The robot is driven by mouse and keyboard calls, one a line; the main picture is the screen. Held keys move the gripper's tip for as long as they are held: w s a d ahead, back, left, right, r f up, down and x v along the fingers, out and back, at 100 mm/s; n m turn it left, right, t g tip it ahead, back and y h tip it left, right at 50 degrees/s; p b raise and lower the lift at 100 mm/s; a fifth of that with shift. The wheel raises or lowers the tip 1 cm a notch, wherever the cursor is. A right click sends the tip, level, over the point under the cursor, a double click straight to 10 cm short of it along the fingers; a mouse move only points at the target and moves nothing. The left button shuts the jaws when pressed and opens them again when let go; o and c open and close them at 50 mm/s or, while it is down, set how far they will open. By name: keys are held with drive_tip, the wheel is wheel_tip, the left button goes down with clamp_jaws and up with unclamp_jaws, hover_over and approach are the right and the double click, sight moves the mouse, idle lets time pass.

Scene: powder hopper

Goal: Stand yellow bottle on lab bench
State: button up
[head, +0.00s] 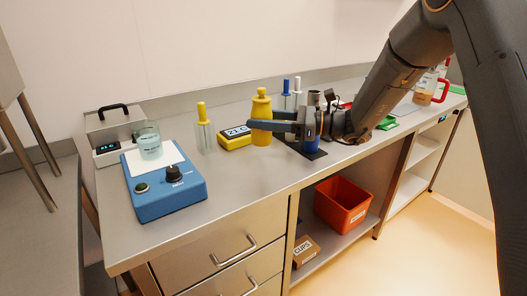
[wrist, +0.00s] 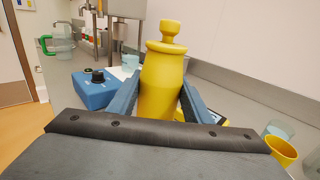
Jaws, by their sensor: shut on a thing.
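The yellow bottle (head: 262,104) is upright at the lab bench (head: 236,190), toward its back middle. In the wrist view the bottle (wrist: 163,80) stands between the two blue fingers, with its narrow neck and knob on top. My gripper (head: 262,126) reaches in from the right and is shut on the bottle's body. The bottle's base is low near the bench top; I cannot tell whether it touches. The lower part of the bottle is hidden by my gripper in the wrist view.
A yellow timer (head: 235,136) sits just left of the bottle, with a yellow-capped vial (head: 202,128) beyond it. A blue stirrer (head: 165,185) carries a beaker (head: 149,141). A blue-capped vial (head: 285,96) stands behind. The bench's front middle is clear.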

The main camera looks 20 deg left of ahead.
sight(263, 145)
drive_tip(key=f, duration=0.3)
drive_tip(key=shift+w+d+f, duration=0.1)
drive_tip(key=shift+d+f, duration=0.1)
drive_tip(key=shift+f, duration=0.05)
drive_tip(key=shift+f+p, duration=0.6)
drive_tip(key=shift+f, duration=1.6)
drive_tip(key=shift+f, duration=0.15)
drive_tip(key=o, duration=1.2)
drive_tip(key=shift+o, duration=0.2)
